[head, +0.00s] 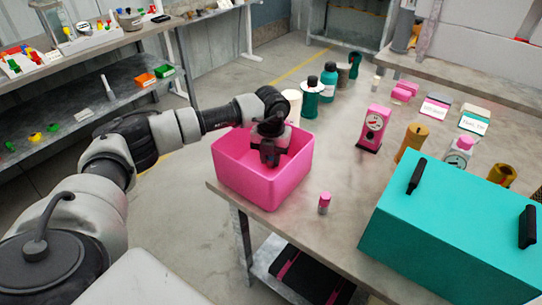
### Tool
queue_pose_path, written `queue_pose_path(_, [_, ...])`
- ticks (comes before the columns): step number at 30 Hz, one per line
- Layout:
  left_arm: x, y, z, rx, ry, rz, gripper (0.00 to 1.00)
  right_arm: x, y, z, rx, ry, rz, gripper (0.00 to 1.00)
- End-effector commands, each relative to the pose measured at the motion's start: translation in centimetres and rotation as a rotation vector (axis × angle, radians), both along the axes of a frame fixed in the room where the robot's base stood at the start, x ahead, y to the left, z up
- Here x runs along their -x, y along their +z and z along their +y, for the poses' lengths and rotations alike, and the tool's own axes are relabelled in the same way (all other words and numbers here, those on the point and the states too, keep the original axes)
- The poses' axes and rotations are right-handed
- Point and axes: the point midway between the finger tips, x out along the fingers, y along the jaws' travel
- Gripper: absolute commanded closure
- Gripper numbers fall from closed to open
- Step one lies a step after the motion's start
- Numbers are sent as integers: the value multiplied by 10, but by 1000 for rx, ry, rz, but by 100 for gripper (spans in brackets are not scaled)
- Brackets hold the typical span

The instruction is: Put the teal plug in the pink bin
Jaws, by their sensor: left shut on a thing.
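The pink bin (262,186) stands at the near left corner of the grey table, its open top facing up. My left gripper (270,158) reaches in from the left and points down inside the bin's opening. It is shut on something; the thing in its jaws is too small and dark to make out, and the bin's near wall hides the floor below. I cannot pick out the teal plug for certain anywhere in view. My right gripper is not in view.
A large teal toolbox (440,235) fills the table's near right. A small pink-capped bottle (324,203) stands right of the bin. A pink gauge (373,128), a yellow cylinder (411,141) and teal bottles (328,82) stand farther back. Shelves (85,105) are at left.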

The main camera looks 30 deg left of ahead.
Motion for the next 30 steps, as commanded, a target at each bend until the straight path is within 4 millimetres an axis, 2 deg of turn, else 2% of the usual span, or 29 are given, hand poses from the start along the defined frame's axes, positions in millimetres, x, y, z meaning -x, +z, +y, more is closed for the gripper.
queue_pose_path(3, [0,-4,0,0,0,0,100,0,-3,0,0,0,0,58])
queue_pose_path(4, [0,-3,0,0,0,0,72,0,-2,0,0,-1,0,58])
queue_pose_path(9, [0,-3,0,0,0,0,49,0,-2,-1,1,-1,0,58])
queue_pose_path(16, [0,-2,0,0,0,0,49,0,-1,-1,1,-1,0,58])
queue_pose_path(20, [-1,6,0,0,0,-2,49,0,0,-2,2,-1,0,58])
queue_pose_path(23, [-1,21,0,1,-1,-4,49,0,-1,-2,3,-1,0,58])
queue_pose_path(30, [-1,73,0,-1,0,-5,49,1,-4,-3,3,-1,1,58])
